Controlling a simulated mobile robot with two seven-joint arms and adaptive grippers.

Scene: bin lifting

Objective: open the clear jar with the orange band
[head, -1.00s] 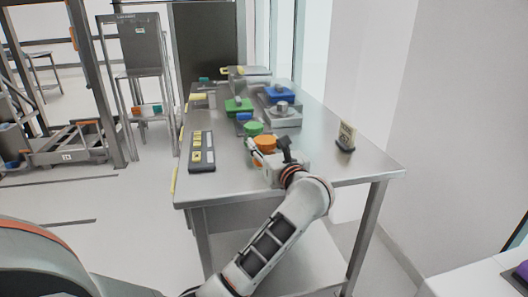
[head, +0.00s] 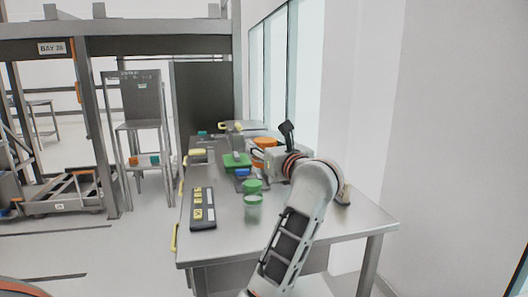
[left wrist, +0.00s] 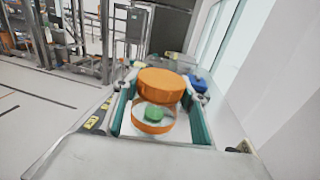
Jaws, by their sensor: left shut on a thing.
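My left gripper (left wrist: 157,112), with teal pads, is shut on the clear jar, one finger on each side. The clear jar with the orange band (left wrist: 152,128) has a wide orange lid (left wrist: 160,86) at its far end in the left wrist view. A green thing shows through its clear wall. In the head view, the jar's orange part (head: 264,142) is beside my left gripper, above the steel table (head: 320,222). My gripper's body and arm hide part of it. I cannot tell whether the lid sits tight. My right gripper is not in view.
A clear jar with a green lid (head: 252,187) stands on the table below the held jar. A dark tray with yellow labels (head: 203,208) lies at the left. A green bin (head: 237,161) stands further back.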

